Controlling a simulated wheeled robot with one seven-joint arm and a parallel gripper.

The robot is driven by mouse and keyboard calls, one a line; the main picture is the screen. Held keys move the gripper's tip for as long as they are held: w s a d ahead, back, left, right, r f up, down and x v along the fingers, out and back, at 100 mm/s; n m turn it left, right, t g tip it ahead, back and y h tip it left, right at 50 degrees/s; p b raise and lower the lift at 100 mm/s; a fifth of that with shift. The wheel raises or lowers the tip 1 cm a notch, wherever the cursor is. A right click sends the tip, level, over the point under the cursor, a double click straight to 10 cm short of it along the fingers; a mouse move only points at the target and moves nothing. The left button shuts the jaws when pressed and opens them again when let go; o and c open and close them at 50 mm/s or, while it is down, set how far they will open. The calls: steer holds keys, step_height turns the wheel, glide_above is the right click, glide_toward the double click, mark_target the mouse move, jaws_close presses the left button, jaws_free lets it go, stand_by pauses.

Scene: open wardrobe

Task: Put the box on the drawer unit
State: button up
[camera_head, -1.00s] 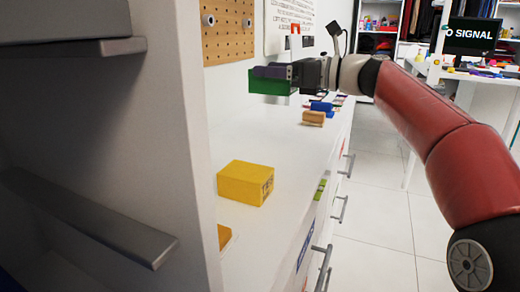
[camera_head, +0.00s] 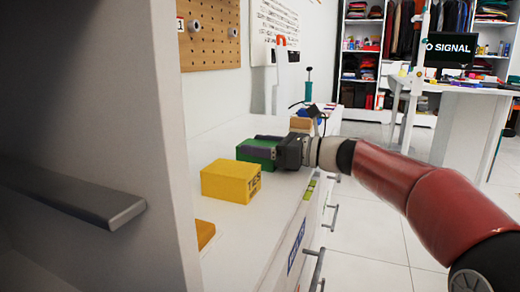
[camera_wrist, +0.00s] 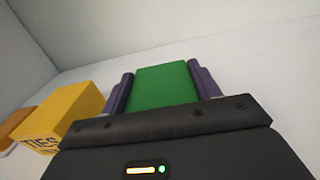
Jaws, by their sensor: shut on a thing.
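A green box (camera_head: 256,152) is between the fingers of my gripper (camera_head: 268,146), low at the top of the white drawer unit (camera_head: 225,214). I cannot tell whether its underside touches that top. In the wrist view the green box (camera_wrist: 165,86) sits between two purple fingers, which are shut on its sides. A yellow box (camera_head: 231,181) with dark lettering stands on the drawer unit, just nearer to the camera than the green box. It also shows left of my gripper in the wrist view (camera_wrist: 68,115).
An orange block (camera_head: 205,233) lies partly hidden behind the wardrobe side panel (camera_head: 168,150). Brown and blue things stand farther along the top. A pegboard (camera_head: 208,34) hangs on the wall. Bare top lies in front of the yellow box.

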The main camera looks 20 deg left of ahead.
steer(key=o, duration=1)
steer(key=shift+r, duration=0.1)
steer(key=d, duration=0.8)
steer(key=s+d, duration=0.1)
steer(key=d, duration=0.3)
